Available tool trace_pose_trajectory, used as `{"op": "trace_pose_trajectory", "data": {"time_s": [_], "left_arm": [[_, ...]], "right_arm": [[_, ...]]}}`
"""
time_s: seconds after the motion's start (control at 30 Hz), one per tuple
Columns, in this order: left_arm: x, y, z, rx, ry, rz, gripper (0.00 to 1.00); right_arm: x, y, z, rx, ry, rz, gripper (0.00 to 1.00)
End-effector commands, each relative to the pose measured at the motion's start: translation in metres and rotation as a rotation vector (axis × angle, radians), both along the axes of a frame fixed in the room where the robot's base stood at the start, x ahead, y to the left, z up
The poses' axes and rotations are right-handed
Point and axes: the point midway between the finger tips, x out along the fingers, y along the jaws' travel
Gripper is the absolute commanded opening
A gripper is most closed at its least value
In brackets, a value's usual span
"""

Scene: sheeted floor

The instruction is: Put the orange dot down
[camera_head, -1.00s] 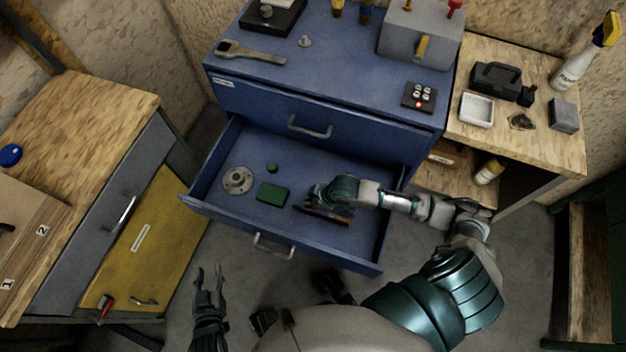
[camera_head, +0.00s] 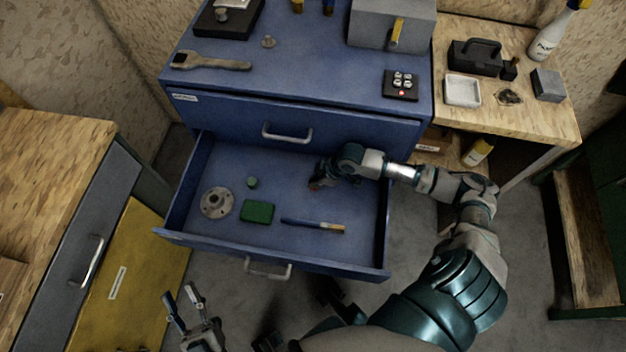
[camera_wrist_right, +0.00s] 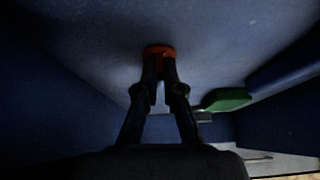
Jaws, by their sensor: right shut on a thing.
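The orange dot (camera_wrist_right: 158,50) is between the fingertips of my right gripper (camera_wrist_right: 158,62) in the right wrist view, close to the blue drawer floor. I cannot tell whether it touches the floor. My right gripper is shut on the dot. My left gripper (camera_head: 184,300) is open and empty, outside the drawer at its front left.
The drawer also holds a grey flanged disc (camera_head: 217,202), a green block (camera_head: 258,212), a small green cylinder (camera_head: 252,182) and a blue-and-tan stick (camera_head: 312,225). The drawer floor between the block and my right gripper is clear. The drawer walls stand around it.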

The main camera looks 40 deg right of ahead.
Motion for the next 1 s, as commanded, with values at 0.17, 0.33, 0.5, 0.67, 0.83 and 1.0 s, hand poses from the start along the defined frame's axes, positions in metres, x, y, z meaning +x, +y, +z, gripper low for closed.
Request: {"op": "trace_pose_trajectory", "data": {"time_s": [0.17,0.33,0.5,0.67,0.83,1.0], "left_arm": [[-0.001,-0.001,0.003,-0.002,-0.011,0.0,0.39],[-0.001,-0.001,0.002,-0.001,-0.009,0.0,0.39],[0.001,-0.001,0.002,0.0,-0.007,0.001,0.39],[0.001,-0.001,0.001,0.001,-0.006,0.0,0.39],[0.002,-0.002,0.002,0.004,0.007,-0.001,0.39],[0.009,-0.002,-0.014,0.052,0.152,-0.002,0.39]], "right_arm": [[0.0,0.0,0.0,0.001,-0.002,0.0,0.0],[0.0,-0.001,-0.002,0.001,-0.002,0.0,0.0],[0.0,-0.001,-0.002,0.001,-0.002,0.0,0.32],[0.0,-0.001,-0.002,0.001,-0.002,0.0,0.32],[-0.001,-0.002,0.005,0.0,-0.003,0.0,0.32],[-0.01,-0.01,0.03,-0.002,-0.006,-0.001,0.32]]}}
